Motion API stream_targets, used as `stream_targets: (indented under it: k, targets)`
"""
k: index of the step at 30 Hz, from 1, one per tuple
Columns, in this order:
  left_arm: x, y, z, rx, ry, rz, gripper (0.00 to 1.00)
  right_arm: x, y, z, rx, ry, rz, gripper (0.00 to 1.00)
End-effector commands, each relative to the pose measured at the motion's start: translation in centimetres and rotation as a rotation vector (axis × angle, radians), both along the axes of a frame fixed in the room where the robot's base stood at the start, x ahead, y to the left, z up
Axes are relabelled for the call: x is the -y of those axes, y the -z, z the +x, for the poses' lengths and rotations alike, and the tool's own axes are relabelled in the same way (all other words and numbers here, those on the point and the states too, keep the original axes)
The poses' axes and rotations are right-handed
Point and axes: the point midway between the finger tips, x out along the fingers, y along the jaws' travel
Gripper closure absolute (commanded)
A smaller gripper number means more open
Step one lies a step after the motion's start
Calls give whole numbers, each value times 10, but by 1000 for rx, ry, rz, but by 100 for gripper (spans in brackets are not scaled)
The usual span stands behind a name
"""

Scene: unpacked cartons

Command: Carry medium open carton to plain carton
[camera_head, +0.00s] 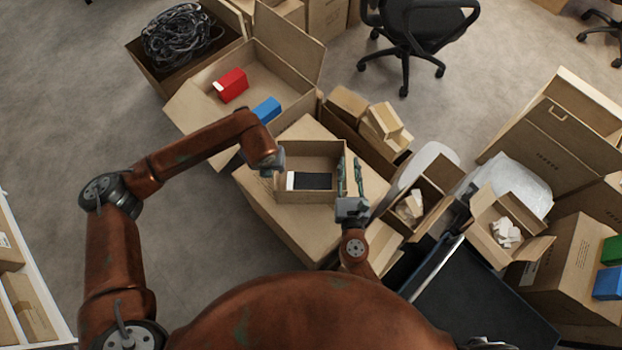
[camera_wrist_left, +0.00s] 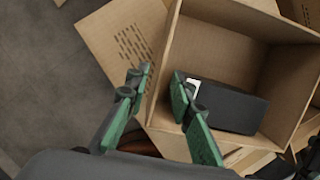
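The medium open carton (camera_head: 311,155) stands on top of a large closed carton (camera_head: 262,207) in the head view. A dark box with a white end (camera_head: 312,181) lies inside it. My left gripper (camera_head: 271,160) is at its left wall. In the left wrist view the open carton (camera_wrist_left: 222,52) has that wall between the spread fingers of my left gripper (camera_wrist_left: 158,80), with gaps showing. My right gripper (camera_head: 350,168) is at the right wall, its two green fingers apart. I cannot tell which carton is the plain one.
A carton with a red box (camera_head: 231,85) and a blue box (camera_head: 263,110) stands behind on the left. Small open cartons (camera_head: 505,222) crowd the right. An office chair (camera_head: 410,30) stands at the back. Floor (camera_head: 465,100) is free between the chair and the right cartons.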

Motion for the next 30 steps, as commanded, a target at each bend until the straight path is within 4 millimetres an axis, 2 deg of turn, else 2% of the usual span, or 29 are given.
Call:
stream_targets:
  k: [9,15,19,22,30]
  targets:
    - [0,-65,-15,5,3,1,78,0,0,0,0,0,0,78]
    - [0,-91,-22,3,1,-1,78,0,0,0,0,0,0,78]
    - [0,-97,-24,1,1,1,78,0,0,-2,0,0,0,78]
    - [0,-98,-24,1,1,1,78,0,0,-11,-2,0,-1,78]
    - [0,-98,-24,1,1,0,78,1,-2,-65,-4,0,-1,78]
